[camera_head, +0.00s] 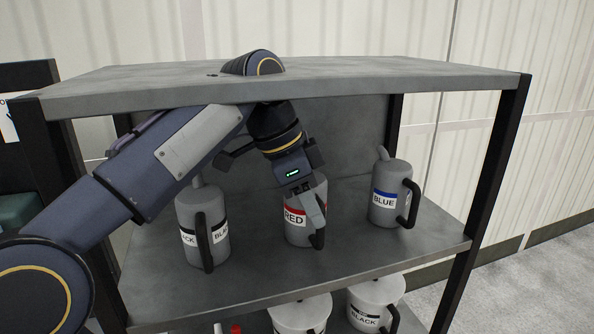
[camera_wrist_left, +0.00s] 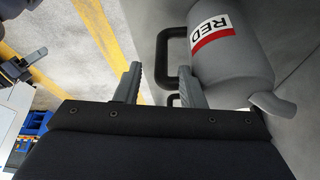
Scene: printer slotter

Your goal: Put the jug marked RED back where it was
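The grey jug marked RED (camera_head: 297,232) stands upright on the upper shelf board, between two other jugs. Its red-striped label also shows in the left wrist view (camera_wrist_left: 235,60), where its dark handle points left. My left gripper (camera_head: 312,212) reaches down from above at the handle side of this jug and covers part of it. In the left wrist view my left gripper's fingers (camera_wrist_left: 160,85) are apart, with the handle showing between them; no grip is visible. What looks like my right gripper (camera_wrist_left: 38,68) is small at the left edge of that view, its opening unclear.
A BLACK jug (camera_head: 190,215) stands left and a BLUE jug (camera_head: 384,190) right on the same shelf (camera_head: 400,260). The top board (camera_head: 400,75) hangs close above my left arm. Black posts (camera_head: 485,200) frame the rack. White BLACK-labelled jugs (camera_head: 375,290) stand below.

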